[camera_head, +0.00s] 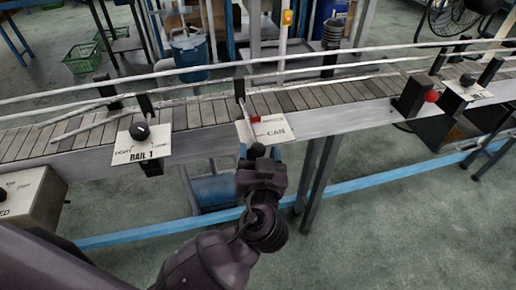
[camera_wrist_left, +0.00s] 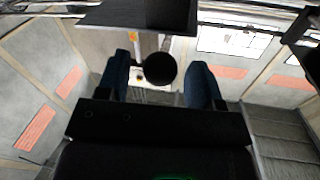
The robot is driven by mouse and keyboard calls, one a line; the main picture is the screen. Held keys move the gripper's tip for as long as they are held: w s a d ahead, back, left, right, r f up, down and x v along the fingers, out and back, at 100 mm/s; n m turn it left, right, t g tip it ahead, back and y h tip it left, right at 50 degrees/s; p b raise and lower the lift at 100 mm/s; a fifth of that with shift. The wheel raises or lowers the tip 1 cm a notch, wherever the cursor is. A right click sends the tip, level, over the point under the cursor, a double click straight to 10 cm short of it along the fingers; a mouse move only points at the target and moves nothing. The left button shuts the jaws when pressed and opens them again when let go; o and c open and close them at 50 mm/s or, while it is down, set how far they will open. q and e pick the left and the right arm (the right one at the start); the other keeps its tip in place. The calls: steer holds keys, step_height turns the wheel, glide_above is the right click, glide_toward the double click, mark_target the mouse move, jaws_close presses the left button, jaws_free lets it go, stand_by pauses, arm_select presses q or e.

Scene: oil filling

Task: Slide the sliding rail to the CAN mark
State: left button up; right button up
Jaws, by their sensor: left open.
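The sliding rail (camera_head: 190,82) is a long pale bar along the conveyor. A white plate marked CAN (camera_head: 278,128) sits at the conveyor's front edge, with a red patch on it. A dark round knob (camera_head: 256,150) stands out in front of this plate; it also shows in the left wrist view (camera_wrist_left: 160,68). My left gripper (camera_head: 257,154) is open at the knob. In the left wrist view its two blue fingers stand on either side of the knob, with gaps visible. My gripper hides what lies below the plate. My right gripper is not in view.
A RAIL 1 plate (camera_head: 142,146) with a black knob (camera_head: 139,131) is to the left. A red knob (camera_head: 431,96) and another plate (camera_head: 468,90) are to the right. A grey box (camera_head: 30,200) stands at far left. Conveyor legs and a blue bar (camera_head: 350,186) run below.

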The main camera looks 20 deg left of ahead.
arm_select(q)
steer(key=shift+w+a, duration=0.25)
steer(key=shift+w, duration=0.3)
steer(key=shift+c, duration=0.3)
